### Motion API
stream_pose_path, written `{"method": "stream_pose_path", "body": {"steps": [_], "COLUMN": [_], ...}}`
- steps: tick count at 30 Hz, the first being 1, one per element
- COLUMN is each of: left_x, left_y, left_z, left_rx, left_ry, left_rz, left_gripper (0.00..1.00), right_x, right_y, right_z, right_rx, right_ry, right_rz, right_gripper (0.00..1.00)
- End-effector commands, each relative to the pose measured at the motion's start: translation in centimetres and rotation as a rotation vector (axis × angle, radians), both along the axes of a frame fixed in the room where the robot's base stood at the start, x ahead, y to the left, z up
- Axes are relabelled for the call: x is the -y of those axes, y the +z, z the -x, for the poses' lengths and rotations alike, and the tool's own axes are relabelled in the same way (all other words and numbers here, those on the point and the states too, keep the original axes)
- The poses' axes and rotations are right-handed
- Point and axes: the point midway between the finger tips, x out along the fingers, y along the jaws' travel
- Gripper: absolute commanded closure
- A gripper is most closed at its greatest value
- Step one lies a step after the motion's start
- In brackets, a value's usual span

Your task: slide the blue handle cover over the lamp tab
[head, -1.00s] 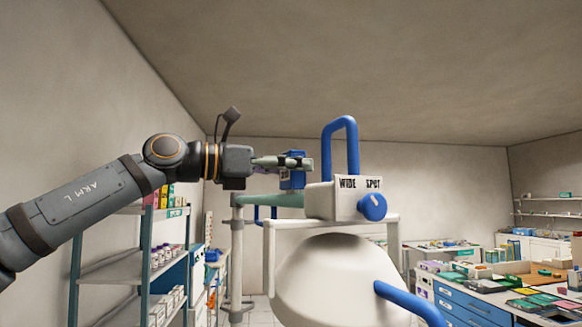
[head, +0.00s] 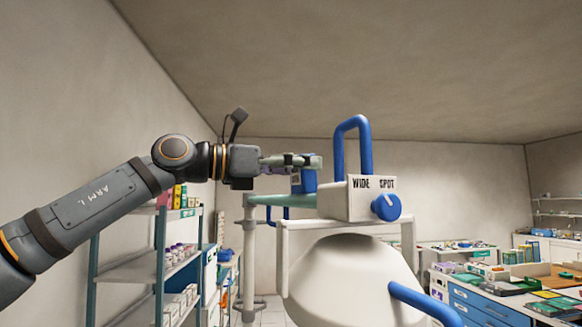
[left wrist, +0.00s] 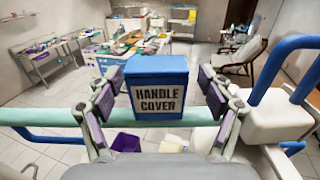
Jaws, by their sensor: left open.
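The blue handle cover (head: 309,181) stands upright beside the lamp's white control box (head: 352,200). In the left wrist view the cover (left wrist: 157,88) shows its "HANDLE COVER" label, above the teal lamp arm (left wrist: 50,117). My left gripper (head: 310,161) reaches in from the left at the cover's upper part. In the left wrist view my left gripper's fingers (left wrist: 158,92) are open, one on each side of the cover, with visible gaps. I cannot make out the lamp tab; whether the cover sits on it is hidden. My right gripper is not in view.
The white lamp dome (head: 345,282) hangs below the control box, with a blue loop handle (head: 353,125) above and a blue knob (head: 386,207) on the box. A shelf rack (head: 150,268) stands at left, a blue-drawer counter (head: 490,308) at right.

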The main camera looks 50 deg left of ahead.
Motion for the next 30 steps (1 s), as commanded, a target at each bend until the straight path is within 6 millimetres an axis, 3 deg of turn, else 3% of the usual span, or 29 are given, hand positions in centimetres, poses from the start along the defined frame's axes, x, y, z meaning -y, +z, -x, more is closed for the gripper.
{"method": "stream_pose_path", "body": {"steps": [6,12,30], "left_x": [-1.5,-2.3,-2.5], "left_y": [0.2,0.1,0.0], "left_z": [3.8,5.8,6.1], "left_rx": [0.008,0.003,0.000], "left_ry": [-0.003,-0.001,0.001], "left_rz": [0.002,0.000,0.000], "left_gripper": [0.20,0.20,0.20], "right_x": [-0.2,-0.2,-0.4], "right_y": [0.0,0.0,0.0], "right_z": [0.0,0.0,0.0], "right_rx": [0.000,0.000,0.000], "right_ry": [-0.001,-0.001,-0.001], "right_rz": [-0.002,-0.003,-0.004], "right_gripper": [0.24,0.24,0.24]}}
